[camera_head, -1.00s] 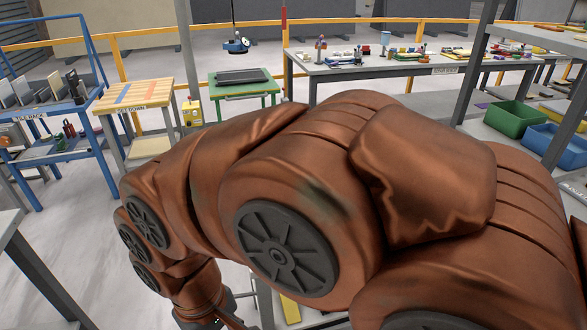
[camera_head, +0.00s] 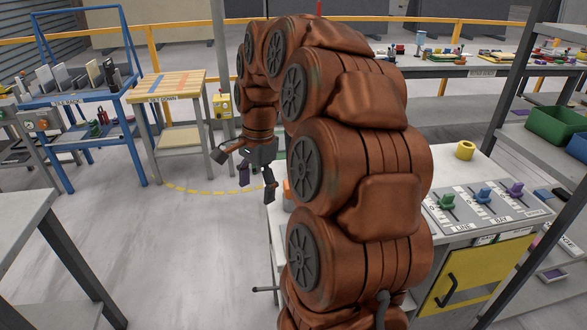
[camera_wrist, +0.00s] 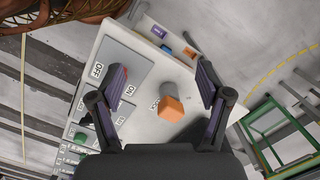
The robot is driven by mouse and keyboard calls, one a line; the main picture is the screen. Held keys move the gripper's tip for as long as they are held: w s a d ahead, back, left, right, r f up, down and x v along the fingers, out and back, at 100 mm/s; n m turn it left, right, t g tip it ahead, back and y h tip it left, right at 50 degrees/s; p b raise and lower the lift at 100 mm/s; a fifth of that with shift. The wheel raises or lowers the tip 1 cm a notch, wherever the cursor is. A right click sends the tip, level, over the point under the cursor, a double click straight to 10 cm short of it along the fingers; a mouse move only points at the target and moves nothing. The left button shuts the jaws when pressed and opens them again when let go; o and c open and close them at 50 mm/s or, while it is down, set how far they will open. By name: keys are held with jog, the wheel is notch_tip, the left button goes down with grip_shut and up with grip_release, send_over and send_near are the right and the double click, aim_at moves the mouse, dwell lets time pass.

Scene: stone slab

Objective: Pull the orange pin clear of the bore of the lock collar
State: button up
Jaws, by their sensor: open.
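An orange block-shaped head, taken to be the pin (camera_wrist: 172,109), shows in the wrist view at the end of a short grey cylinder, which looks like the lock collar (camera_wrist: 179,91). Both are on a pale bench top. How deep the pin sits in the bore is hidden. My gripper (camera_wrist: 160,75) is open and empty, its fingers spread wide on either side of the pin in the picture, apart from it. In the head view my gripper (camera_head: 244,174) hangs left of the bench. A sliver of orange (camera_head: 287,188) shows beside my arm there.
A grey panel with ON and OFF labels (camera_wrist: 112,80) lies left of the pin. In the head view, a panel with coloured levers (camera_head: 486,205) and a yellow ring (camera_head: 465,151) are on the bench right of my arm. A wooden-topped table (camera_head: 168,86) stands behind my gripper.

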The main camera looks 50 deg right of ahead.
aim_at(288, 184)
jog(key=d+m, duration=0.2)
jog(key=d, duration=0.2)
jog(key=d+f+m, duration=0.1)
jog(key=d+m, duration=0.1)
jog(key=d, duration=0.3)
jog(key=w+d+m, duration=0.1)
jog(key=d+m, duration=0.2)
jog(key=d, duration=0.1)
jog(key=shift+d+f+t, duration=0.15)
jog(key=shift+f+t, duration=0.15)
jog(key=shift+f, duration=0.1)
jog(key=shift+w+a+f+p, duration=0.1)
jog(key=shift+a+f+p, duration=0.1)
jog(key=shift+f, duration=1.05)
jog(key=shift+w+a+f+p, duration=0.1)
jog(key=shift+f+p, duration=0.05)
jog(key=shift+f, duration=1.1)
jog(key=shift+a+f+p, duration=0.1)
jog(key=shift+f+p, duration=0.1)
jog(key=shift+f, duration=1.05)
jog(key=c, duration=1.4)
jog(key=shift+r, duration=0.2)
jog(key=shift+r+p, duration=0.45)
jog(key=shift+r, duration=2.25)
jog(key=shift+r+p, duration=0.45)
jog(key=shift+r, duration=2.55)
